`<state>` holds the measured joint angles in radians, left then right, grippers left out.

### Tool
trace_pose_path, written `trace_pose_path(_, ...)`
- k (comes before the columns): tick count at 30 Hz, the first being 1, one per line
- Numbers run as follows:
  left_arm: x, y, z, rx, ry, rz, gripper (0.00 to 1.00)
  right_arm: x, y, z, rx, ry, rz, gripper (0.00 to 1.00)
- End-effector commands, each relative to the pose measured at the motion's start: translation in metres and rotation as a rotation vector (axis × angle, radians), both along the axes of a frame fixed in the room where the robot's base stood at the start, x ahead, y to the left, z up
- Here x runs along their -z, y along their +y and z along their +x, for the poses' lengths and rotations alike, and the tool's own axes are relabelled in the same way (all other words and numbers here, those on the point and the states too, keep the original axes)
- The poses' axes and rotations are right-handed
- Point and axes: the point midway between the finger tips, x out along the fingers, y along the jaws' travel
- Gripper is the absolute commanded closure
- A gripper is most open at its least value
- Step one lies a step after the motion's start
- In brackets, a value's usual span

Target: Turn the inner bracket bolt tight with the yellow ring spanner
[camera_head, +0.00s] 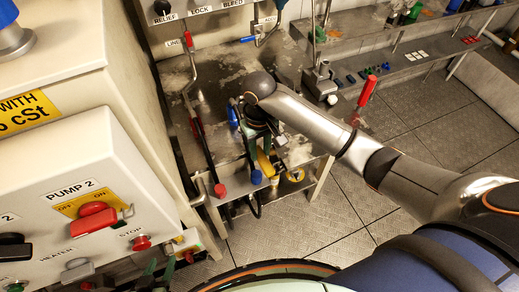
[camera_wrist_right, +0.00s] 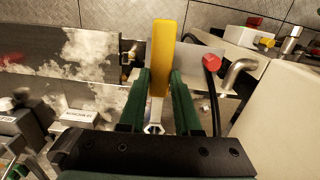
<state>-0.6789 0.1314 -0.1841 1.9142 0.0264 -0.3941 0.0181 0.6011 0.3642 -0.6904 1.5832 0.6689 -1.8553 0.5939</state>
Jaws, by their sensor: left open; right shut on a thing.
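The yellow ring spanner (camera_wrist_right: 163,58) is between the green fingers of my right gripper (camera_wrist_right: 161,84) in the wrist view. Its yellow handle points up the picture, and its bare metal end (camera_wrist_right: 155,127) shows between the fingers near the palm. In the head view, my right gripper (camera_head: 267,142) is over the front of the metal bench, with part of the yellow spanner (camera_head: 265,162) below it. My left gripper (camera_head: 160,269) is at the bottom left, its green fingers apart and empty. I cannot make out the inner bracket bolt for certain; the gripper and spanner cover part of that area.
The metal bench (camera_head: 215,95) carries red-handled (camera_head: 193,85) and blue-handled levers. A red cap (camera_head: 220,190) and a blue cap (camera_head: 256,177) are at its front edge. The pump cabinet (camera_head: 70,150) stands close on the left. Open floor (camera_head: 350,215) lies to the right.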

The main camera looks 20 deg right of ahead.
Motion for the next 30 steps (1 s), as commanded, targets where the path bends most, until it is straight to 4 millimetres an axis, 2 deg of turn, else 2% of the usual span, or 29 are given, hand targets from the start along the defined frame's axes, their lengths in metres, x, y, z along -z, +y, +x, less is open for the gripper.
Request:
trace_pose_path(5,0.0,0.0,0.0,0.0,0.0,0.0,0.5,0.001,-0.017,0.013,-0.214,-0.003,-0.007,1.0)
trace_pose_path(12,0.0,0.0,0.0,0.0,0.0,0.0,0.5,0.002,-0.051,0.034,-0.617,0.001,-0.008,1.0)
trace_pose_path(18,0.0,0.0,0.0,0.0,0.0,0.0,0.5,0.001,-0.075,0.047,-0.864,0.001,-0.004,1.0)
trace_pose_path(24,0.0,0.0,0.0,0.0,0.0,0.0,0.5,0.0,-0.086,0.052,-0.976,-0.001,-0.001,1.0)
trace_pose_path(30,0.0,0.0,0.0,0.0,0.0,0.0,0.5,0.006,-0.087,0.052,-0.993,-0.001,0.001,1.0)
